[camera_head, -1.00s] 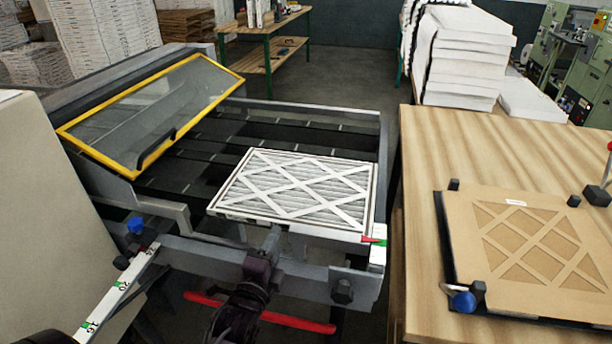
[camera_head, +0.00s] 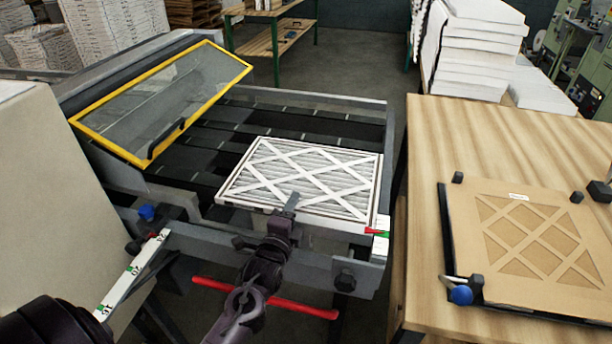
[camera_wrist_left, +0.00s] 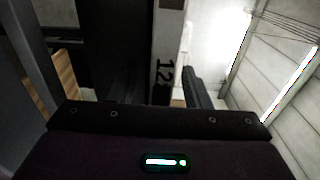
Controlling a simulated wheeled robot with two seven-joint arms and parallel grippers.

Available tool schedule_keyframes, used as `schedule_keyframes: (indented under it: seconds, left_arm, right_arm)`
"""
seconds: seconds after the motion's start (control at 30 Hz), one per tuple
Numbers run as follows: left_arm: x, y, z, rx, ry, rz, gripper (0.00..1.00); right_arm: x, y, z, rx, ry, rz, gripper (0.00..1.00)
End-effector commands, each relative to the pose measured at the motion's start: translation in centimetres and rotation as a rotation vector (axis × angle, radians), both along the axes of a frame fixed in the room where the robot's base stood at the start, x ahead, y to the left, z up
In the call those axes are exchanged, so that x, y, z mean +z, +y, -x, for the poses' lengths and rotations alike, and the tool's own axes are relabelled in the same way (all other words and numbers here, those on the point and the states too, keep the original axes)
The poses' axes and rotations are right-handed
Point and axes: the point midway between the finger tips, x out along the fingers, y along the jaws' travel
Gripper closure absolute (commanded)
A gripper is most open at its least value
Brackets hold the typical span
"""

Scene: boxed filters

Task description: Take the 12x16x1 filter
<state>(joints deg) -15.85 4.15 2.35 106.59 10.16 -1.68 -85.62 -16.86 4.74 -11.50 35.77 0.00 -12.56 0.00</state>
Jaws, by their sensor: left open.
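The white-framed pleated filter (camera_head: 310,172) lies flat on the front of the grey machine bed, its top crossed by white strips. My left gripper (camera_head: 287,212) is at its front edge, with one finger over the top face; the lower finger is hidden in the head view. Contact cannot be told. My right gripper is not in view.
A yellow-framed clear guard (camera_head: 165,105) stands raised at left. A red bar (camera_head: 265,298) is below the bed. A wooden table (camera_head: 435,150) at right holds a brown cardboard frame (camera_head: 500,210) in a black fixture. A numbered ruler (camera_head: 132,272) sticks out at front left.

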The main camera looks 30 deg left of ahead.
Motion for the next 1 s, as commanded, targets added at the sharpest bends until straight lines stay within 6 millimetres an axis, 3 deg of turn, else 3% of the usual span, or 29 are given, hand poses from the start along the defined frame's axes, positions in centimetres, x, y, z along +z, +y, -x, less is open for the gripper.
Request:
schedule_keyframes:
  seconds: [0.07, 0.4, 0.77, 1.0]
  left_arm:
    - [0.0, 0.0, 0.0, 0.000, 0.000, 0.000, 0.59]
    - [0.0, 0.0, 0.0, 0.000, 0.000, 0.000, 1.00]
    - [0.4, 0.0, 0.0, 0.000, -0.003, -0.001, 1.00]
    - [3.1, 0.0, 0.0, -0.002, -0.007, -0.002, 1.00]
  right_arm:
    - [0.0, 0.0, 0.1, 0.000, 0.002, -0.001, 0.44]
    - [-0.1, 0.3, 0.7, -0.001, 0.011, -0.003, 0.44]
    - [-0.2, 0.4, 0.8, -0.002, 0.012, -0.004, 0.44]
    - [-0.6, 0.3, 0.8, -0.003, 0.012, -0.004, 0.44]
